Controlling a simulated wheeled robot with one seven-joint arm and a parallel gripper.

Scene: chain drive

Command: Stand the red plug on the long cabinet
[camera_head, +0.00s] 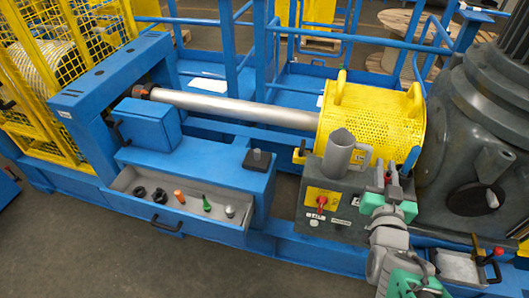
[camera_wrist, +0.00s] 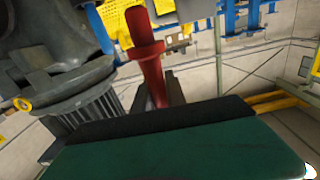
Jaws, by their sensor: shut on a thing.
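The red plug (camera_wrist: 150,60) shows in the wrist view, a red body with a wide collar, standing out just beyond the black pad of my gripper. My gripper (camera_head: 390,208), with green finger parts, is over the right part of the scene in the head view, in front of the grey control box. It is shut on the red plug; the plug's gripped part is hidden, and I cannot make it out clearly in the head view. The long blue cabinet (camera_head: 205,160) is left of my gripper, with an open drawer at its front.
The drawer (camera_head: 180,208) holds black rings, an orange piece, a green piece and a grey piece. A black block with a grey peg (camera_head: 257,160) sits on the cabinet's right end. A grey jug (camera_head: 340,150) stands on the control box (camera_head: 345,200). A yellow mesh guard (camera_head: 370,115) is behind.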

